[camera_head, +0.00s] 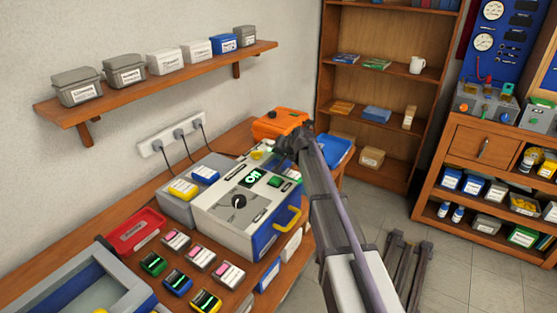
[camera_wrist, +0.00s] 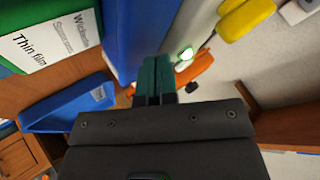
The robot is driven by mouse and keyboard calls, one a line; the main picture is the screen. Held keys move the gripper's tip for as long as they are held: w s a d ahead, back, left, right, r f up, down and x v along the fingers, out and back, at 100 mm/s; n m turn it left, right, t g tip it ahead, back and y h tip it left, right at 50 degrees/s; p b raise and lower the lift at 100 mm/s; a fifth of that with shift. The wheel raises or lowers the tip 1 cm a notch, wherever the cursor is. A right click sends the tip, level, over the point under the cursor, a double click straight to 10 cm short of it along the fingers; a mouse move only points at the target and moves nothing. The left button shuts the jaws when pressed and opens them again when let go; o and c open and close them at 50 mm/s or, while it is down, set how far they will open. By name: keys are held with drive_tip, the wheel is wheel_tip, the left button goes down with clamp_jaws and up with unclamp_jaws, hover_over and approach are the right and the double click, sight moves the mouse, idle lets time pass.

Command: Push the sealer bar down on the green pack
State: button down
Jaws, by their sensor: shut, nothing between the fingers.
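My gripper (camera_head: 283,148) is at the far right end of the white-and-blue machine (camera_head: 235,212), at the end of my arm. The machine has a black knob, a green display and a yellow handle (camera_head: 289,219). I cannot clearly make out a sealer bar. A green box labelled "Thin film" (camera_wrist: 85,10) fills the upper left of the wrist view; I cannot tell whether it is the green pack.
An orange case (camera_head: 279,122) and a blue tray (camera_head: 336,148) lie close to my gripper. Several small coloured modules and a red tray (camera_head: 135,232) lie on the bench to the left. A wall shelf (camera_head: 160,85) with bins is above.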

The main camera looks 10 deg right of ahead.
drive_tip(key=shift+s+a+r+p, duration=0.1)
drive_tip(key=shift+a+r+p, duration=0.15)
drive_tip(key=shift+r+p, duration=0.3)
drive_tip(key=shift+s+a+r+p, duration=0.1)
drive_tip(key=shift+a+r+p, duration=0.1)
drive_tip(key=shift+r+p, duration=0.3)
drive_tip(key=shift+a+r, duration=0.1)
drive_tip(key=shift+a, duration=0.05)
drive_tip(key=shift+r, duration=0.3)
drive_tip(key=r+p, duration=0.4)
drive_tip(key=shift+w+d+r+p, duration=0.1)
drive_tip(key=shift+d+r+p, duration=0.05)
drive_tip(key=shift+d+p, duration=0.15)
